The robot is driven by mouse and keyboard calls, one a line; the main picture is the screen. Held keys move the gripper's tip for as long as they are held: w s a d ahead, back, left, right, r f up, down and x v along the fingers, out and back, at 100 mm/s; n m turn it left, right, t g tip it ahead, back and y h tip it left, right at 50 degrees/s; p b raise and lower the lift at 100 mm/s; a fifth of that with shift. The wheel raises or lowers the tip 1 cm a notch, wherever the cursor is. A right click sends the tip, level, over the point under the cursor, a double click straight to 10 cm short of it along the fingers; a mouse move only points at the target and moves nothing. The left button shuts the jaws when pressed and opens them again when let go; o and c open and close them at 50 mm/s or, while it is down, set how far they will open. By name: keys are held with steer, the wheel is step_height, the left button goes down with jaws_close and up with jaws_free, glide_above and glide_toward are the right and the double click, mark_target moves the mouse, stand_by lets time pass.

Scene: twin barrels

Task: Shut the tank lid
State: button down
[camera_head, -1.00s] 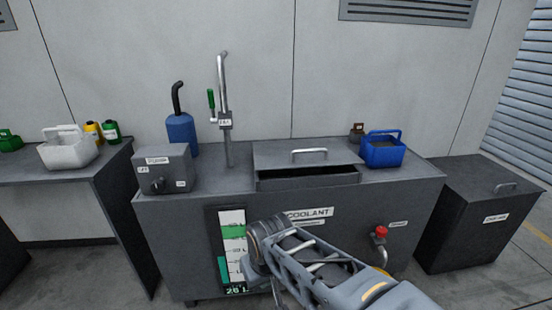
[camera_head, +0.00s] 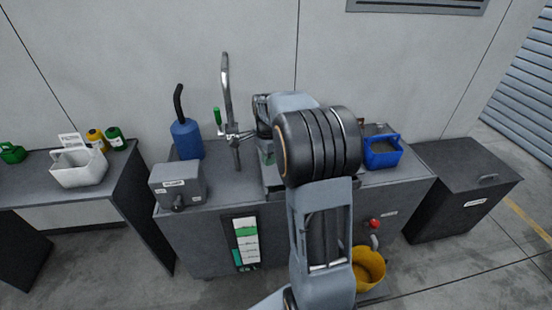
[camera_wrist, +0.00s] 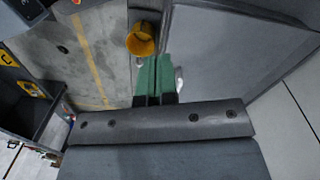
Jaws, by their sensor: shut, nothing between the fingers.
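The grey coolant tank (camera_head: 200,238) stands against the wall in the head view. My raised arm covers most of its lid and opening, so I cannot tell the lid's present angle. My gripper (camera_head: 267,157) is partly hidden behind my arm, over the tank top near the lid. In the wrist view my gripper (camera_wrist: 154,65) shows two green fingers close together with nothing held between them. A large grey panel (camera_wrist: 225,45) lies to their right. I cannot tell whether the fingers touch anything.
A blue bottle (camera_head: 187,138), grey switch box (camera_head: 178,185) and upright pipe (camera_head: 227,85) stand left on the tank. A blue carrier (camera_head: 382,153) sits at right. A yellow bucket (camera_head: 370,268) is in front, also in the wrist view (camera_wrist: 141,42).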

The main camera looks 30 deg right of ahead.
mark_target(277, 185)
steer(key=w+d+r+m+p, duration=0.2)
steer(key=d+m+p, duration=0.1)
steer(key=d+m, duration=0.1)
steer(key=shift+g, duration=0.3)
steer(key=f, duration=0.4)
steer(key=s+f+p, duration=0.1)
steer(key=f, duration=0.4)
steer(key=a+f, duration=0.1)
steer(key=f, duration=0.3)
steer(key=shift+s+f, duration=0.25)
steer(key=shift+f, duration=0.1)
steer(key=shift+f, duration=0.1)
step_height(277, 185, down, 2)
steer(key=shift+s+f+b, duration=0.15)
steer(key=shift+b, duration=0.75)
steer(key=shift+r, duration=0.2)
